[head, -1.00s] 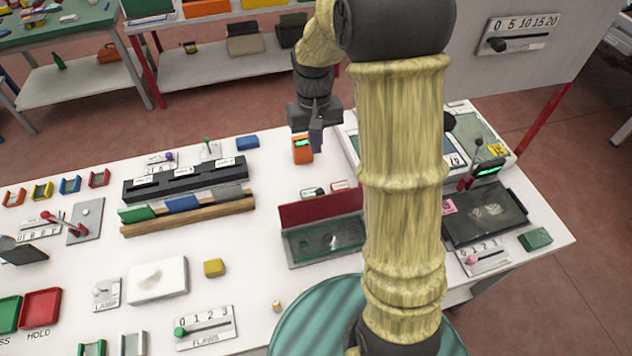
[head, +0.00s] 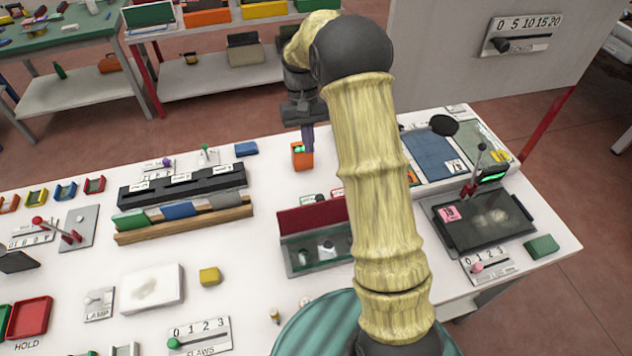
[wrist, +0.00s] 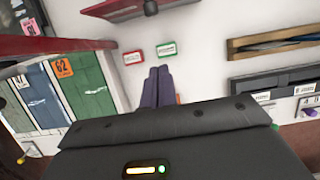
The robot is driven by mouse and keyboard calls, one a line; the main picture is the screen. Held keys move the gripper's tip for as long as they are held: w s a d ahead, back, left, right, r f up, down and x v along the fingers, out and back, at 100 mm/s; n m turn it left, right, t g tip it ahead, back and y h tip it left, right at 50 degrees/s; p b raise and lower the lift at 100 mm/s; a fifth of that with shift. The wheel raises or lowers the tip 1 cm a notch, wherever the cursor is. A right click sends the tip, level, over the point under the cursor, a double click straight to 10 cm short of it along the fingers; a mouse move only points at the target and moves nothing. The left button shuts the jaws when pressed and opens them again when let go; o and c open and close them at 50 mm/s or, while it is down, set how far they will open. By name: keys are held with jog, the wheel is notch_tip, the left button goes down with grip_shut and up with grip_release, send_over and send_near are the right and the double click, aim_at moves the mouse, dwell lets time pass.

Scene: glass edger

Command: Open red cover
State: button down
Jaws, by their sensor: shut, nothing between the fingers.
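The red cover (head: 312,215) stands raised along the back edge of a shallow grey-green tray (head: 318,252), and the tray's inside shows. My arm hides the tray's right end. In the wrist view, a red panel with a dark knob (wrist: 128,8) shows at the top edge; it looks like the same cover, mostly out of frame. My gripper (head: 307,138) is behind the cover, above the table and apart from it. Its purple fingers (wrist: 158,88) are shut together with nothing between them.
An orange block with a green display (head: 302,156) stands close to my gripper. Two small labelled plates (wrist: 148,53) lie near the fingers. A dark rack (head: 182,185) is to the left. Blue and green panels (head: 428,155) and a dark tray (head: 480,218) are to the right.

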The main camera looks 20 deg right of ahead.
aim_at(321, 210)
jog(key=s+f+p, duration=0.3)
jog(key=s+f, duration=0.4)
jog(key=f, duration=0.1)
jog(key=shift+w+a, duration=0.1)
jog(key=shift+a, duration=0.1)
dwell(0.4)
